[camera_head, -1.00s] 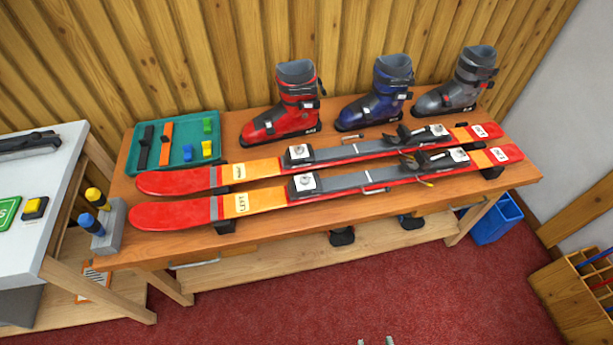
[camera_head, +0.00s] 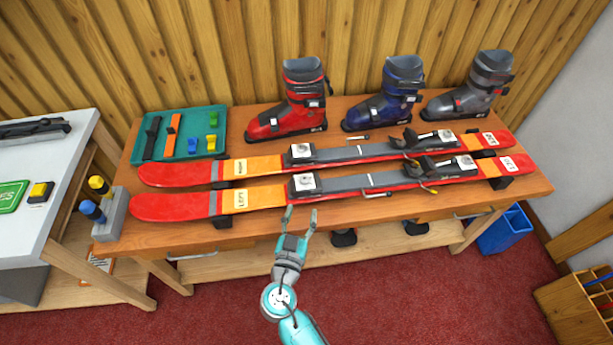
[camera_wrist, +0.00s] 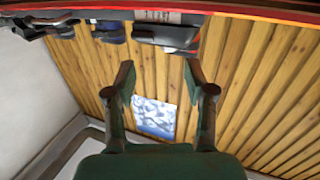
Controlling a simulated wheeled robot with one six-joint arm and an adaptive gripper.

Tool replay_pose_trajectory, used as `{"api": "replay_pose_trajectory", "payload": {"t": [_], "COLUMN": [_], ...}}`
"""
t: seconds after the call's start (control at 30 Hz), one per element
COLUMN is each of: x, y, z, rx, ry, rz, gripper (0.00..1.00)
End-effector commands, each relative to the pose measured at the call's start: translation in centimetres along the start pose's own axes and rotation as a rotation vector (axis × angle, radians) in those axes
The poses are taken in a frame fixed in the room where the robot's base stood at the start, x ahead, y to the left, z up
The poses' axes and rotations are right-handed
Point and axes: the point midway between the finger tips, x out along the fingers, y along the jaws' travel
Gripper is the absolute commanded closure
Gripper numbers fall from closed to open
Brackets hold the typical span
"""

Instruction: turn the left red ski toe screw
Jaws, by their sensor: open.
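Two red and orange skis lie side by side on the wooden bench. The near ski, the left one (camera_head: 170,207), has a label that reads LEFT. Its toe piece (camera_head: 304,183) is a white-topped block with a small round silver screw, too small to see clearly. My gripper (camera_head: 300,215) is open and empty, just in front of the bench's near edge, below the left toe piece in the picture. In the wrist view my open fingers (camera_wrist: 160,82) have nothing between them. A red ski edge (camera_wrist: 255,12) crosses the top there; the toe screw is not visible in that view.
Red (camera_head: 290,105), blue (camera_head: 385,100) and grey (camera_head: 470,90) boots stand behind the skis. A teal tray (camera_head: 222,122) with tools and small blocks lies back left. A grey holder with two drivers (camera_head: 110,222) stands at the bench's left end. Red carpet lies in front.

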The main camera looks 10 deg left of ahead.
Motion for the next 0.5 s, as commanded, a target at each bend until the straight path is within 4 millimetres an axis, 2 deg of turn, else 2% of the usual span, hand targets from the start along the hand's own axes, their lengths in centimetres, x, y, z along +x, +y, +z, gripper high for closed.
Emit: {"api": "replay_pose_trajectory", "payload": {"t": [0.1,0.27,0.5], "x": [0.4,1.3,5.1], "y": [-1.4,-1.6,-1.5], "z": [-1.2,-1.7,-1.8], "rx": [0.020,0.026,0.026], "ry": [0.030,0.039,0.038], "rz": [0.009,0.015,0.016], "gripper": [0.46,0.46,0.46]}}
